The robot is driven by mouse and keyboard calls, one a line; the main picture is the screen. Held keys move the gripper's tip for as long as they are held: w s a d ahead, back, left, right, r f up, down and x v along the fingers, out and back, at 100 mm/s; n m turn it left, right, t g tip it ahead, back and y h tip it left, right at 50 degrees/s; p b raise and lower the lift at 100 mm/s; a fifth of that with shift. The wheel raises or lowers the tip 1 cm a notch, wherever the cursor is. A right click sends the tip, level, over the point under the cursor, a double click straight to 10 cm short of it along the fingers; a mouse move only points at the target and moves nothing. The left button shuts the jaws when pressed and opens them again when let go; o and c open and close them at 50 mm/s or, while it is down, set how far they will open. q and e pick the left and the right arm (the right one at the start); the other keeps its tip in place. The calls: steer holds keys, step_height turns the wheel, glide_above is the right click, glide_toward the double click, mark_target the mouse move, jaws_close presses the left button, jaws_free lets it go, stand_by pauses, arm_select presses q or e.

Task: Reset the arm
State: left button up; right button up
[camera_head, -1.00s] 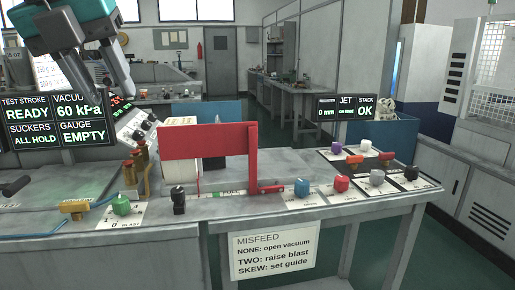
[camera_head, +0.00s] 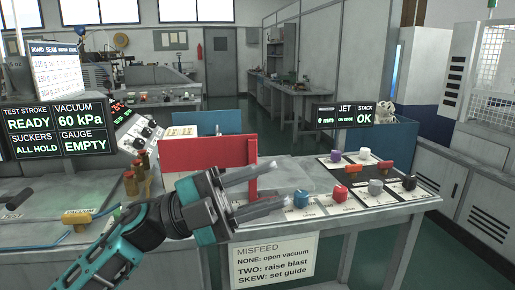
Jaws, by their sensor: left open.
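My left arm comes in from the lower left. Its teal and dark grey gripper (camera_head: 280,186) points right over the front of the bench, with its two grey fingers spread apart. No object is clearly held between them. A red panel (camera_head: 205,152) stands upright just behind the gripper, and the fingers cover part of its lower right. The gripper also hides the black knob and part of the scale strip at the bench front. My right gripper is not in view.
Blue (camera_head: 305,199), red (camera_head: 340,191) and several other knobs stand on the bench right of the gripper. An orange-handled lever (camera_head: 77,217) lies at left. A status screen (camera_head: 58,130) stands at left, another (camera_head: 343,115) at right. A MISFEED sign (camera_head: 273,260) hangs below the front edge.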

arm_select(q)
steer(key=w+a+f+n+t+y+p, duration=0.1)
steer(key=a+f+n+t+y, duration=0.35)
steer(key=f+n+t, duration=0.3)
steer(key=w+a+f+n+t+y, duration=0.25)
steer(key=f+n+t+y, duration=0.3)
steer(key=n, duration=0.35)
steer(key=a+f+n+t+y+p, duration=0.1)
steer(key=a+f+n+t+y, duration=0.3)
steer(key=f+n+t, duration=0.4)
steer(key=s+a+f+n+g+y, duration=0.3)
steer(key=s+f, duration=0.4)
steer(key=f, duration=0.3)
steer(key=s+a+f+n+g+y, duration=0.3)
steer(key=s+f+g, duration=0.3)
steer(key=s+f, duration=0.2)
step_height(320, 180, down, 2)
steer(key=shift+a+f, duration=0.15)
steer(key=shift+a, duration=0.45)
